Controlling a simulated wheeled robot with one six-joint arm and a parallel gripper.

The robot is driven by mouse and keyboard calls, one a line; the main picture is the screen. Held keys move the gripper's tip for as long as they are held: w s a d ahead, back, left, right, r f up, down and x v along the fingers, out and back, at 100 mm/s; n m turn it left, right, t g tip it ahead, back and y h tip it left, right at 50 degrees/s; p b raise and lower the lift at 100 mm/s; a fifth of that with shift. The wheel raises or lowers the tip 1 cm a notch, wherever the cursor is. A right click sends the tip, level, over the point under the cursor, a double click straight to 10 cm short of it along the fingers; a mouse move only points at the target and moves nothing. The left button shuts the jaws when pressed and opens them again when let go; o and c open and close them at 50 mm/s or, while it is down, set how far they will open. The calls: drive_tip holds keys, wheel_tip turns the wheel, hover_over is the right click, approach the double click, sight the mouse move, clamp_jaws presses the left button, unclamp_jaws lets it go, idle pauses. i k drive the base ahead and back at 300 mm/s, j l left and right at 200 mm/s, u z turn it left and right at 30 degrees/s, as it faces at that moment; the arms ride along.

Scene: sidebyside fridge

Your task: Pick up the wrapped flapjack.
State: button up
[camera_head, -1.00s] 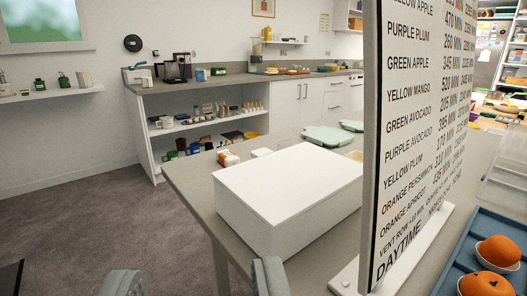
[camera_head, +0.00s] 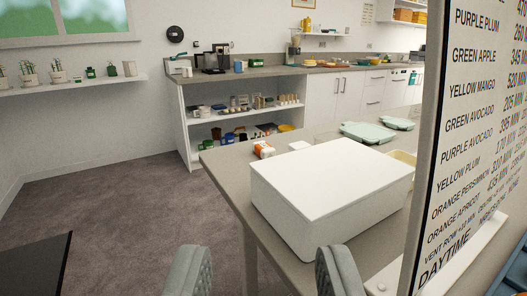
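My gripper (camera_head: 263,262) shows at the bottom edge as two grey ribbed fingers set wide apart. It is open, with only floor and the table's side visible between the fingers. I cannot make out a wrapped flapjack for sure. A small orange-and-white packet (camera_head: 263,149) lies on the grey table behind the white box; it is too small to tell what it is. The gripper is well short of that packet.
A large white box (camera_head: 330,190) sits on the table (camera_head: 232,185) ahead. A tall printed sign (camera_head: 475,140) blocks the right side. Green-lidded containers (camera_head: 368,132) stand behind the box. A shelf unit (camera_head: 190,125) stands at the back. Carpet (camera_head: 120,205) is clear at left.

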sight(262, 149)
drive_tip(key=i+j+z, duration=0.15)
drive_tip(key=i+j, duration=0.5)
drive_tip(key=i+j+z, duration=0.1)
drive_tip(key=i+j, duration=0.55)
drive_tip(key=j, duration=0.2)
